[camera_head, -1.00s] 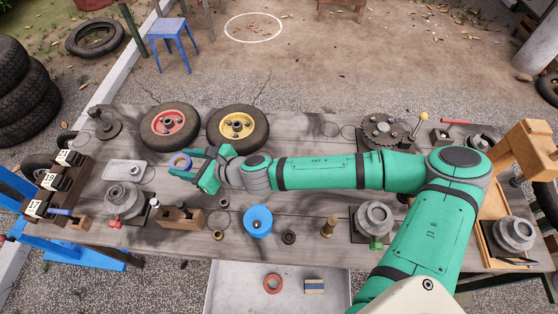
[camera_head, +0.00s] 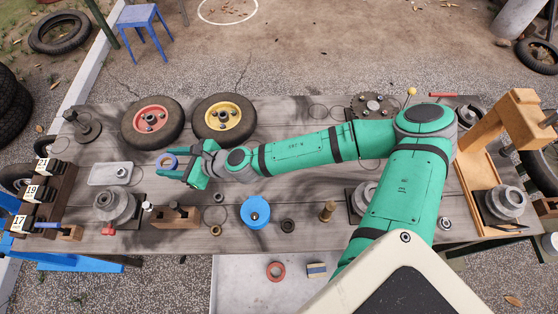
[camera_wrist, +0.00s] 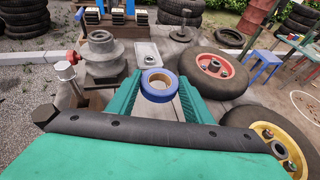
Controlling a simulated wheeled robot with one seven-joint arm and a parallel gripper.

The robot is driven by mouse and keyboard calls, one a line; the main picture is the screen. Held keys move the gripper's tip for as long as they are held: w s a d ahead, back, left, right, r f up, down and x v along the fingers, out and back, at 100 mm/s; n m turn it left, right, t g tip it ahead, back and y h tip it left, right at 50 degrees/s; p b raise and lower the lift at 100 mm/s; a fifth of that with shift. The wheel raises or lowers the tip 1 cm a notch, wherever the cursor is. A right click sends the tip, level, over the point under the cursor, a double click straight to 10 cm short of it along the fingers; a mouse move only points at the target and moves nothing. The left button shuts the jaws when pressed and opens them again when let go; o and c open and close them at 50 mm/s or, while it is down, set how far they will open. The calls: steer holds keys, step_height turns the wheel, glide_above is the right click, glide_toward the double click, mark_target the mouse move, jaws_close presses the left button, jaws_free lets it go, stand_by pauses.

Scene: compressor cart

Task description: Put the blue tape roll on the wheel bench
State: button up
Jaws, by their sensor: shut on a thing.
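The blue tape roll (camera_head: 167,161) is a blue ring with a pale inside. It also shows in the wrist view (camera_wrist: 160,85), between my two green fingers. My gripper (camera_head: 178,168) is shut on it, over the left part of the long grey wooden bench (camera_head: 290,165), just in front of the red-hubbed wheel (camera_head: 152,122). I cannot tell whether the roll touches the boards. A yellow-hubbed wheel (camera_head: 224,119) lies beside the red one. The fingers hide part of the roll's sides.
Numbered blocks (camera_head: 35,194) line the left end.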

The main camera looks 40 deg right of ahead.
steer(key=shift+s+a+f, duration=0.15)
steer(key=shift+s+f, duration=0.05)
steer(key=shift+f, duration=0.55)
steer(key=shift+f, duration=0.1)
steer(key=shift+f, duration=4.9)
steer(key=shift+f, duration=0.1)
steer(key=o, duration=1)
steer(key=shift+o, duration=0.2)
